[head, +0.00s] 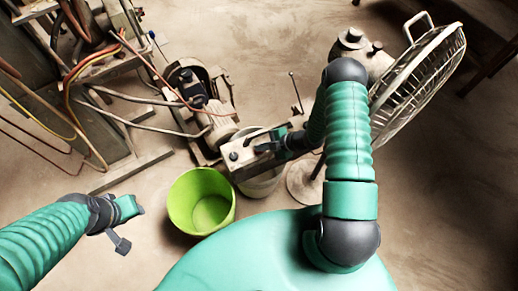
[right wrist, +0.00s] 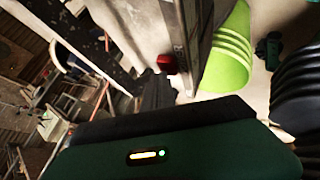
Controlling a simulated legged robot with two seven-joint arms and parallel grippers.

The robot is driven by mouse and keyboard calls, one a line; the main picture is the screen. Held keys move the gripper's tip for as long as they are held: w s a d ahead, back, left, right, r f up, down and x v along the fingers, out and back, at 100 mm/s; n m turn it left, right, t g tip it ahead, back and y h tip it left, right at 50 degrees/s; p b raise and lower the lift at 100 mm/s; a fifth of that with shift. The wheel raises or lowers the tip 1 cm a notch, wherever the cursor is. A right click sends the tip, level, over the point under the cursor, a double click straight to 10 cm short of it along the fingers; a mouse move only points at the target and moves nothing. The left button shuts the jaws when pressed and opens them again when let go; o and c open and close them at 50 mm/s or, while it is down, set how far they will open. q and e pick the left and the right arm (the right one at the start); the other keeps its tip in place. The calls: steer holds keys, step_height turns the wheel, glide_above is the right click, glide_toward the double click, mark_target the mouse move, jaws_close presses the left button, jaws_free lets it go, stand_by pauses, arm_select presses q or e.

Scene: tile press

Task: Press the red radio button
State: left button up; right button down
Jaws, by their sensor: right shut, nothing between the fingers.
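The red button (right wrist: 167,63) shows in the right wrist view as a small round knob on a pale surface beside a grey metal edge. My right gripper (right wrist: 158,78) is shut and empty, its dark fingertips just below the button in that view. I cannot tell whether they touch it. In the head view my right gripper (head: 262,147) is over the machine (head: 238,158), and the button cannot be made out there. My left gripper (head: 126,225) is at the lower left, away from the machine; its finger opening is unclear.
A lime green bucket (head: 201,202) stands on the floor in front of the machine, with a pale bucket (head: 262,186) beside it. A caged fan (head: 420,80) stands at the right. Cables and hoses (head: 92,60) hang at upper left.

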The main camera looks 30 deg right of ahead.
steer(key=shift+r, duration=0.1)
step_height(320, 180, up, 6)
steer(key=p, duration=0.5)
